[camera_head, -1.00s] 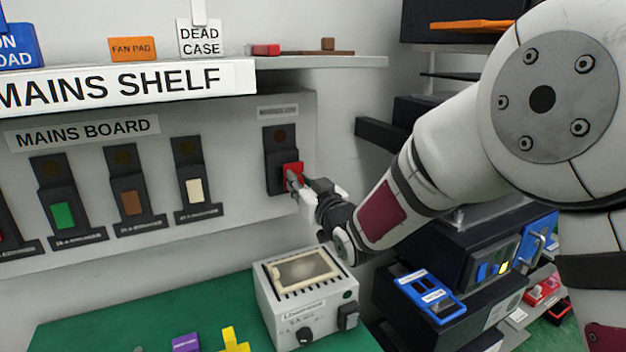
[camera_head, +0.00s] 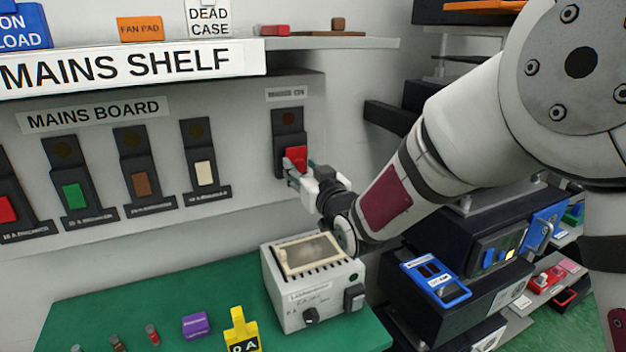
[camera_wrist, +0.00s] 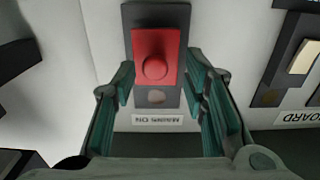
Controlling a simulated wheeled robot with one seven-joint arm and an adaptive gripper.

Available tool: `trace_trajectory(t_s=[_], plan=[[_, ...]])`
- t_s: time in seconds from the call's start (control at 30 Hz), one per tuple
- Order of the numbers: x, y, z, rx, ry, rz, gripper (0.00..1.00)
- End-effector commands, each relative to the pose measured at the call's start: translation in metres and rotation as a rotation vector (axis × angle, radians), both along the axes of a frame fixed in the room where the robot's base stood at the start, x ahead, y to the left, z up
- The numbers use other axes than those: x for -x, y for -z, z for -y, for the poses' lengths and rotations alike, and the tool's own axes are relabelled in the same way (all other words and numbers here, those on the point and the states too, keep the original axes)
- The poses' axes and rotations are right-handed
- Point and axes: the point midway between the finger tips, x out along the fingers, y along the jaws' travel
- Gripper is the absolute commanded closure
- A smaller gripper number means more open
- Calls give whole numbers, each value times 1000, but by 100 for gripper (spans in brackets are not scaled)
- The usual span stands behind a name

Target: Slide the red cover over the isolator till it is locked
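The red cover (camera_head: 296,157) sits on the dark upright plate of the isolator (camera_head: 289,133), under the label at the right end of the mains board. A dark round spot on the plate shows uncovered above the cover. In the wrist view, which is upside down, the red cover (camera_wrist: 144,43) has a round knob, and the brownish spot (camera_wrist: 157,97) lies on the label side of it. My gripper (camera_head: 298,172) is just in front of the cover. In the wrist view my gripper (camera_wrist: 163,78) is open, with a finger on each side of the knob; contact is not clear.
Similar plates with white (camera_head: 205,173), brown (camera_head: 142,185) and green (camera_head: 75,196) covers stand to the left. A shelf (camera_head: 330,43) juts out above. A grey box (camera_head: 312,290) stands on the green bench below. Dark shelving and equipment are at the right.

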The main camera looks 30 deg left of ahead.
Motion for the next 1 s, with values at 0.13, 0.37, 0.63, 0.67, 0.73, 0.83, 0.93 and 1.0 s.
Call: trace_trajectory(t_s=[0.13, 0.37, 0.63, 0.67, 0.73, 0.83, 0.93, 1.0], plan=[[18, -1, 22, 0, 1, 0, 60], [48, 0, 57, 1, 0, -1, 60], [68, -1, 80, -2, 0, 1, 60], [69, -1, 81, -2, 0, 1, 60], [70, 0, 82, -1, -1, 1, 60], [71, 0, 82, -1, -1, 1, 60], [71, 0, 82, -1, -1, 1, 60], [71, 0, 82, -1, -1, 1, 60]])
